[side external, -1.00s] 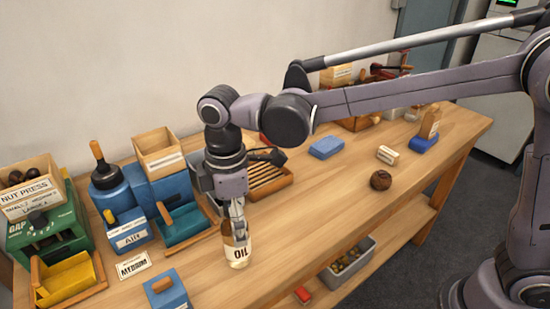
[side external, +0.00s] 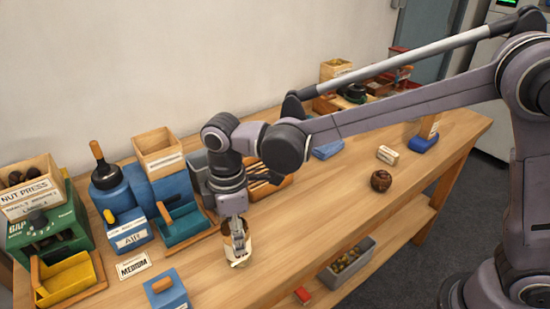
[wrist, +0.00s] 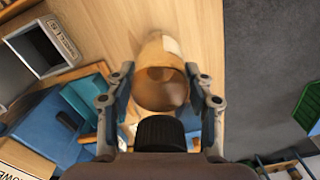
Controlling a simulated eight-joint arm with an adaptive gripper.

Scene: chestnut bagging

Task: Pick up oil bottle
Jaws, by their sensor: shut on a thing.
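The oil bottle (side external: 238,247) is amber-brown with a pale label, at the front middle of the wooden bench in the side view. My gripper (side external: 235,218) comes down over its upper part and is shut on it. In the wrist view the brown bottle (wrist: 162,80) shows between the two fingers of my gripper (wrist: 160,92), its body pointing away from the camera. The label's writing is turned mostly out of sight. Whether the bottle's base touches the bench cannot be told.
On the left stand the nut press box (side external: 33,190), a green gap unit (side external: 45,228), blue machines and the MEDIUM card (side external: 133,265). A blue block (side external: 168,292) is in front. A brown round object (side external: 381,181) lies right. Bench between it and the bottle is clear.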

